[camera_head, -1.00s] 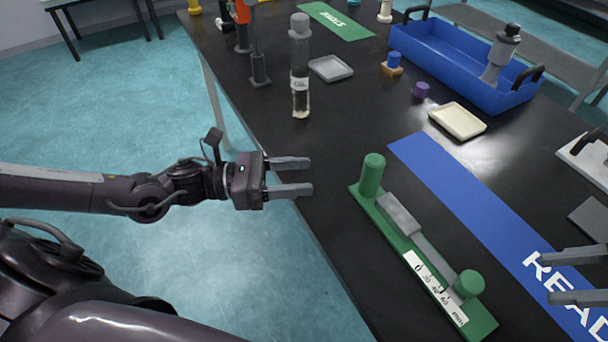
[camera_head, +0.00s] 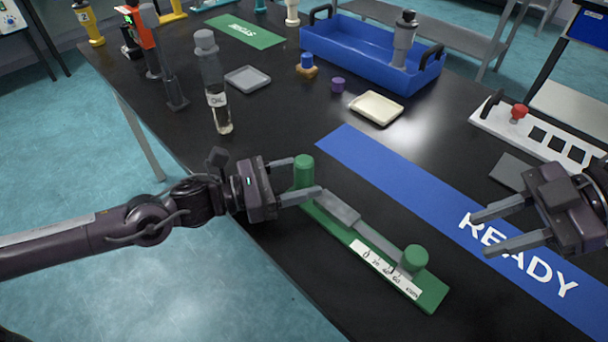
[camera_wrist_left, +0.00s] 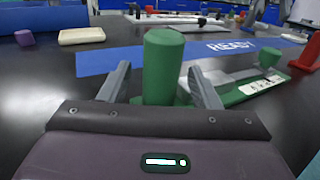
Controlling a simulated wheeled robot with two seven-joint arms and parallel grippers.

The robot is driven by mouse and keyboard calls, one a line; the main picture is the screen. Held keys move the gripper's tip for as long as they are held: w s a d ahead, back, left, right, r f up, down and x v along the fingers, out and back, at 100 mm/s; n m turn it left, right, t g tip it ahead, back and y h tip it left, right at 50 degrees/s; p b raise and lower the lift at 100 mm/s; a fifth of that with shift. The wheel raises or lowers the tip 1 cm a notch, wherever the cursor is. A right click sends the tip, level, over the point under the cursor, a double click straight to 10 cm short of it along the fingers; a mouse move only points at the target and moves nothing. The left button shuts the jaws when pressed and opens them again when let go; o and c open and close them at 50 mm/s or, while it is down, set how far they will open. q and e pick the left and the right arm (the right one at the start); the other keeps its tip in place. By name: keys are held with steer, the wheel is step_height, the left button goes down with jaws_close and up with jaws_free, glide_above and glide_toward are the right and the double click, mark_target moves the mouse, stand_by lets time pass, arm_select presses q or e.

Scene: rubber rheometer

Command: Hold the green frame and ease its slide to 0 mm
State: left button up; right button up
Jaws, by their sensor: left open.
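The green frame (camera_head: 340,236) lies on the black table, with a green post (camera_head: 303,172) at its far left end. A green knob (camera_head: 414,258) stands near its other end, beside a white scale strip (camera_head: 384,270). The grey slide (camera_head: 338,208) lies along the frame between post and knob. My left gripper (camera_head: 300,180) is open, its fingers on either side of the post. In the left wrist view the post (camera_wrist_left: 163,68) stands between the two fingertips; contact cannot be told. My right gripper (camera_head: 482,230) is open and empty above the blue READY strip.
The blue READY strip (camera_head: 390,170) runs just behind the frame. A cream tray (camera_head: 376,108), purple cap (camera_head: 338,85) and blue tray (camera_head: 345,45) lie farther back. An oil bottle (camera_head: 213,85) stands behind my left gripper. A white panel (camera_head: 535,135) is at the right.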

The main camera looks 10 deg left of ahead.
arm_select(q)
steer(key=shift+w+d, duration=0.2)
steer(key=shift+d, duration=0.25)
